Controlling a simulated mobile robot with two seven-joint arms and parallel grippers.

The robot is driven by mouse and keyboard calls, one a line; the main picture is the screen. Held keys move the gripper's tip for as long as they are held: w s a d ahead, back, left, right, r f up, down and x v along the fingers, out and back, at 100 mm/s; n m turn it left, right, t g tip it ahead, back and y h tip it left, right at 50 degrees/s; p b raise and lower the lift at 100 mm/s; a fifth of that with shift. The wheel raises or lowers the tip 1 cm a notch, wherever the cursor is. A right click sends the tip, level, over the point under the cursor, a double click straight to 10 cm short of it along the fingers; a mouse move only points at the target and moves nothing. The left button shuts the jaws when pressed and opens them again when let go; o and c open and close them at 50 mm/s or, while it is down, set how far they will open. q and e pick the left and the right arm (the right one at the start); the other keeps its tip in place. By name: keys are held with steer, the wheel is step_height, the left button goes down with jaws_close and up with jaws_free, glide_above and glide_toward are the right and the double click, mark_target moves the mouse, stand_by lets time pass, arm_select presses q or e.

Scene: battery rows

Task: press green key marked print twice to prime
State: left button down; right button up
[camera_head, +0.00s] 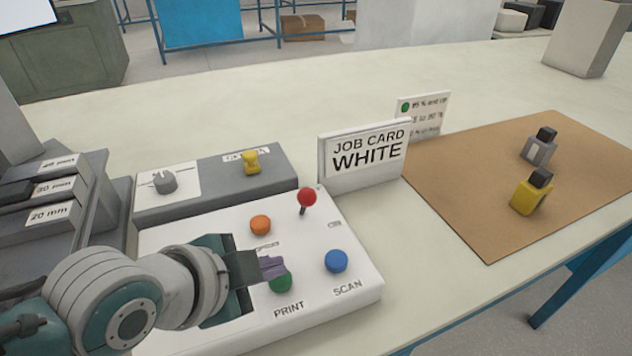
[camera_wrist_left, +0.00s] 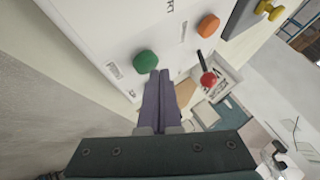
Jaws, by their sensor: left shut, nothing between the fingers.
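The green key (camera_head: 281,283) sits on a white panel (camera_head: 362,285), with the word PRINT below it. My left gripper (camera_head: 272,266) is shut and empty, its purple fingertips just over the far-left edge of the green key in the head view, partly hiding it. In the left wrist view the green key (camera_wrist_left: 145,62) is just beyond the closed fingertips (camera_wrist_left: 159,75). I cannot tell whether the fingers touch it. A blue key (camera_head: 336,261) marked SCAN, an orange key (camera_head: 260,225) and a red-knobbed lever (camera_head: 307,198) are on the same panel. My right gripper is not in view.
A grey box (camera_head: 215,185) with a dial and yellow switch stands behind the panel. A job card reading WHITE (camera_head: 363,154) stands beyond it. A brown mat (camera_head: 470,200) at right holds a yellow bottle (camera_head: 531,193) and a grey bottle (camera_head: 539,147).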

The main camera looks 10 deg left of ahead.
mark_target(273, 283)
arm_select(q)
steer(key=shift+f+b, duration=0.4)
steer(key=shift+f, duration=0.15)
stand_by(0.4)
stand_by(0.4)
steer(key=shift+r+p, duration=0.95)
steer(key=shift+p, duration=0.1)
step_height(273, 283, up, 5)
steer(key=p, duration=0.5)
steer(key=shift+r, duration=0.1)
